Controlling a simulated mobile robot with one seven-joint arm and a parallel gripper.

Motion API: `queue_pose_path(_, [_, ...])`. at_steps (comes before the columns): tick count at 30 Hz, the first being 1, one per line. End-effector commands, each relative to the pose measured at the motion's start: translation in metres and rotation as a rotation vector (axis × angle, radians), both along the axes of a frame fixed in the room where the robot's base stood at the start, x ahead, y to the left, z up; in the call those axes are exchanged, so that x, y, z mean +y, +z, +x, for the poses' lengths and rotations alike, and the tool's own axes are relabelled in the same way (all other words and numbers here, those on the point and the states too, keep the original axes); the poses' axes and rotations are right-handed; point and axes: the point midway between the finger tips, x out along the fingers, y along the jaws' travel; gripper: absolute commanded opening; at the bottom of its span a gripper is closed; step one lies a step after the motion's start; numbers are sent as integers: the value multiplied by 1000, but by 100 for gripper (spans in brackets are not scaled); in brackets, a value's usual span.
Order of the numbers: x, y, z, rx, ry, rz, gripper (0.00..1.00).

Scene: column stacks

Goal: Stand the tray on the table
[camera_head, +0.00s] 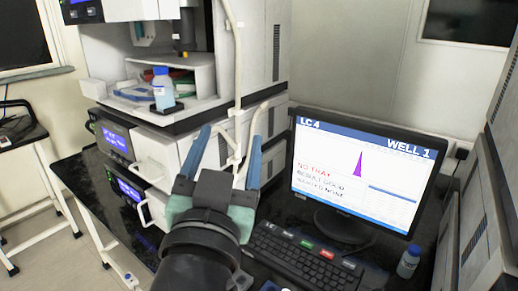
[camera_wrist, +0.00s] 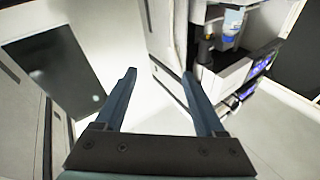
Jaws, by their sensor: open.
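My gripper (camera_head: 230,137) is open and empty, its two blue fingers raised in front of the instrument stack. In the wrist view my gripper (camera_wrist: 159,74) has nothing between its fingers. I cannot clearly make out the tray; the monitor (camera_head: 352,180) appears to read "NO TRAY". A blue and white flat item (camera_head: 133,93) lies in the stack's upper recess, and I cannot tell whether it is a tray. A small table (camera_head: 22,140) with a dark top and white legs stands at the far left. A dark bench (camera_head: 85,180) carries the stack.
A blue-capped bottle (camera_head: 163,90) stands at the recess's front edge. White handles (camera_head: 152,172) stick out from the stack's lower units. A keyboard (camera_head: 300,262) and a small bottle (camera_head: 408,262) are on the bench. Floor (camera_head: 60,262) is clear at lower left.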

Motion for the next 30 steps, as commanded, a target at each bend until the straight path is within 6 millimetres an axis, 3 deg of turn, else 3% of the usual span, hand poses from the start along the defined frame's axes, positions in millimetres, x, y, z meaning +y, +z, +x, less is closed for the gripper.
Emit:
queue_pose_path(1, [-12, 48, -15, -123, 6, -28, 72])
queue_pose_path(3, [-22, 99, -39, -270, 10, -79, 72])
queue_pose_path(6, [-32, 151, -74, -436, 0, -138, 72])
queue_pose_path(9, [-38, 179, -99, -538, -13, -177, 72])
queue_pose_path(13, [-40, 191, -112, -588, -22, -198, 72])
queue_pose_path(23, [-40, 194, -111, -586, -21, -198, 72])
queue_pose_path(26, [-40, 206, -111, -586, -20, -199, 72])
queue_pose_path(30, [-39, 236, -111, -585, -19, -198, 72])
